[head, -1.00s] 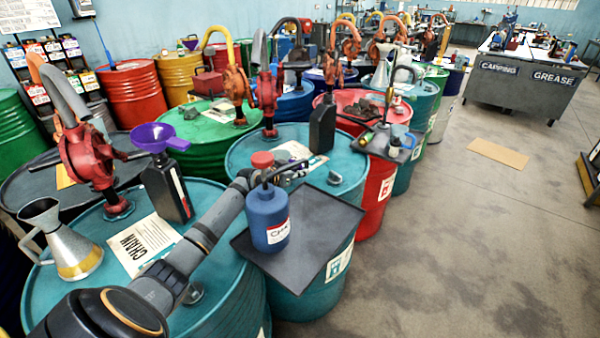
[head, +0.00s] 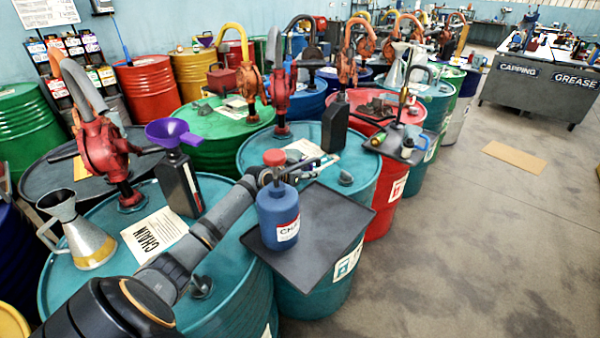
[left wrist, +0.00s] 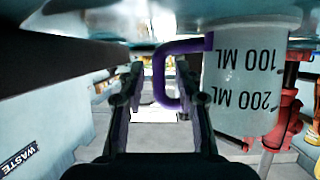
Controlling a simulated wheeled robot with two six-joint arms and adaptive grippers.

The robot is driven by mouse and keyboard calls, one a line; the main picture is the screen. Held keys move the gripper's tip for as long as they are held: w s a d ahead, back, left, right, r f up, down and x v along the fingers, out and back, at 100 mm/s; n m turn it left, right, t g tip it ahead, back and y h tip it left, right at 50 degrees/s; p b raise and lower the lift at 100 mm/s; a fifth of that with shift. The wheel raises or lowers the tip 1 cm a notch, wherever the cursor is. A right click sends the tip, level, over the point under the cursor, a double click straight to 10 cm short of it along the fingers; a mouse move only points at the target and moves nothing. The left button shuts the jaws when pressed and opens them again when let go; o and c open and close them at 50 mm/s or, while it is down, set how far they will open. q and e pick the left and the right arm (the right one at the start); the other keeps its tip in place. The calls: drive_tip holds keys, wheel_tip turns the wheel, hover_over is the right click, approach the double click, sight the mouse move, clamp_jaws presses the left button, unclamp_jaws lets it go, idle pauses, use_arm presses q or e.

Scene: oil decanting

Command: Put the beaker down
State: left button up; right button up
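The clear beaker (left wrist: 245,85) shows at the right of the left wrist view. Its 100 and 200 ML marks read upside down there. Its purple handle (left wrist: 158,78) lies between the two dark fingers of my left gripper (left wrist: 160,85). The fingers stand apart, with a gap beside the handle. In the head view my left arm comes in from the lower left, and its gripper (head: 300,168) is small behind a blue red-capped bottle (head: 278,212). I cannot make out the beaker beside it there. My right gripper is not in view.
The blue bottle stands on a dark tray (head: 330,235) on a teal drum. A black bottle with a purple funnel (head: 175,135), a metal jug (head: 75,235) and red pumps (head: 105,160) stand around my arm. Open floor (head: 470,260) lies to the right.

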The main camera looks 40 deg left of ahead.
use_arm(q)
drive_tip(key=p+v, duration=0.1)
drive_tip(key=v, duration=0.6)
drive_tip(key=shift+s+a+r+p, duration=0.15)
drive_tip(key=shift+s+p, duration=0.15)
drive_tip(key=p, duration=0.1)
drive_tip(key=s+r+p, duration=0.1)
drive_tip(key=p, duration=0.1)
drive_tip(key=shift+s+r, duration=0.15)
drive_tip(key=shift+s, duration=0.2)
drive_tip(key=shift+s+p, duration=0.55)
drive_tip(key=shift+p, duration=0.15)
drive_tip(key=shift+s, duration=0.15)
